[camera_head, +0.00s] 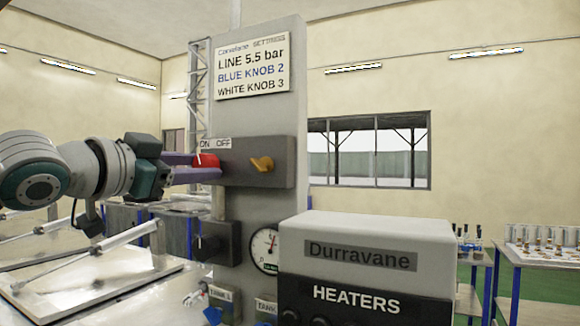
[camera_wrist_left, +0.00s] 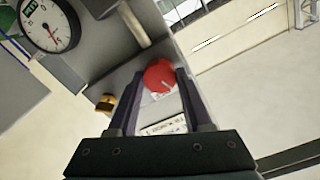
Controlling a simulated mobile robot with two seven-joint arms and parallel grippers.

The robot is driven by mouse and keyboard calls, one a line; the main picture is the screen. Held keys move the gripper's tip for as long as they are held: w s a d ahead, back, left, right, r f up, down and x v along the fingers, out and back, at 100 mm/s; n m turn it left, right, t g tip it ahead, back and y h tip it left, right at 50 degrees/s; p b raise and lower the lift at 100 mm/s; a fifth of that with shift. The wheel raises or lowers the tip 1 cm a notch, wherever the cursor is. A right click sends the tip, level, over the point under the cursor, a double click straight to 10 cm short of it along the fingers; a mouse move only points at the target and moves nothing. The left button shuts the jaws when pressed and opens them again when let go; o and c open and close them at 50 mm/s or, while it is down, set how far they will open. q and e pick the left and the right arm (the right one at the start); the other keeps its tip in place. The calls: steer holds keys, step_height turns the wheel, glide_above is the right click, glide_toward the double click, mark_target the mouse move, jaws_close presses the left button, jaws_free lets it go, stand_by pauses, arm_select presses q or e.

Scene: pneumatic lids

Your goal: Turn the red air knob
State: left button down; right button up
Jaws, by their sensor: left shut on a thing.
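The red air knob (camera_head: 207,160) sits on a dark grey box on the front of the grey column, under an ON OFF label (camera_head: 215,143). My left gripper (camera_head: 200,167) reaches in from the left with its purple fingers around the knob, shut on it. In the left wrist view the red knob (camera_wrist_left: 160,76) shows as a round face with a white mark, between the tips of the fingers (camera_wrist_left: 161,85). The fingers hide part of the knob in the head view. My right gripper is in neither view.
A yellow-orange knob (camera_head: 262,164) is on the same box, right of the red one. Below are a pressure gauge (camera_head: 264,250) and a dark box (camera_head: 215,242). The Durravane HEATERS unit (camera_head: 365,262) stands front right. A settings sign (camera_head: 252,67) is above.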

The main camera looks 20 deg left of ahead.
arm_select(q)
steer(key=m, duration=0.6)
steer(key=shift+m+p, duration=0.3)
steer(key=m+p, duration=0.1)
steer(key=m, duration=0.5)
steer(key=shift+m, duration=0.3)
steer(key=shift+c, duration=1.6)
jaws_free()
